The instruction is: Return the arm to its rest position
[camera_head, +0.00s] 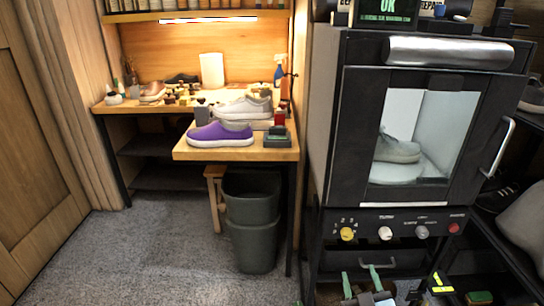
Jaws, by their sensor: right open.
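My right gripper (362,283) shows at the bottom edge, low in front of the black cleaning machine (332,125). Its two greenish fingers stand apart with nothing seen between them. Most of my right arm is below the picture. My left gripper is not in view. A grey sneaker (397,150) sits inside the machine behind its window. A purple sneaker (219,135) with a white sole lies on the front of the wooden bench (190,154). A grey sneaker (245,108) sits just behind it.
A dark green bin (252,230) stands on the carpet under the bench. Knobs (385,233) line the machine's front below the window. A shelf with shoes (525,225) is at the right. The carpet (150,255) at the left is clear up to a wooden door (30,140).

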